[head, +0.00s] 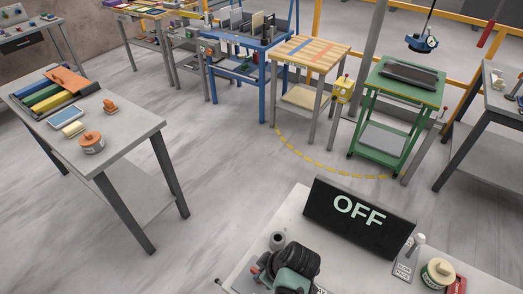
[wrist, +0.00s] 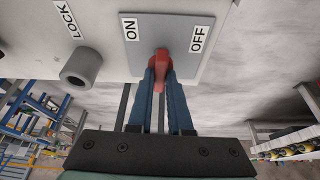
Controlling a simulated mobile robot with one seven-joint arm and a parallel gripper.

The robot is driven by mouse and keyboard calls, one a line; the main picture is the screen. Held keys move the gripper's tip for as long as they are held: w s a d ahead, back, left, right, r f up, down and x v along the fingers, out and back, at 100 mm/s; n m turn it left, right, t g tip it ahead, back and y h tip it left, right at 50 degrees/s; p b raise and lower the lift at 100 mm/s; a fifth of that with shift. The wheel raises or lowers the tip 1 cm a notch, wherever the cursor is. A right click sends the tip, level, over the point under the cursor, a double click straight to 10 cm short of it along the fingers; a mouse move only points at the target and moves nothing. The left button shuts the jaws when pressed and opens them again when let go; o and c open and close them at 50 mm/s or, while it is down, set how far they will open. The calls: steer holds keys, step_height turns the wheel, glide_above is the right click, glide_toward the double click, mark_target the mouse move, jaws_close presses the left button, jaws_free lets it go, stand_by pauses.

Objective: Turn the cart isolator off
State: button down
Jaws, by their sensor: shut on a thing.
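The isolator's red handle (wrist: 161,62) stands out from a grey plate (wrist: 178,25) in the wrist view. The plate bears an ON label (wrist: 131,28) to the left of the handle and an OFF label (wrist: 199,38) to the right. My gripper (wrist: 161,76) has its two blue fingers closed around the handle's sides. Which label the handle is set to is hard to tell. In the head view, part of my arm shows at the bottom over a pale cart top (head: 300,207); the isolator and fingertips are hidden there.
A black board reading OFF (head: 358,216) stands on the cart top. Near it are a jar with a pale lid (head: 438,272) and a small labelled plate with a post (head: 405,268). A grey cylinder (wrist: 82,67) sticks out by the LOCK label (wrist: 68,22). Open floor lies behind the cart.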

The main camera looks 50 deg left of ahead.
steer(key=shift+n, duration=0.5)
steer(key=c, duration=0.8)
jaws_free()
steer(key=shift+c, duration=0.2)
steer(key=b+v, duration=0.2)
steer(key=v, duration=1.1)
steer(key=shift+w, duration=0.2)
steer(key=shift+a, duration=0.15)
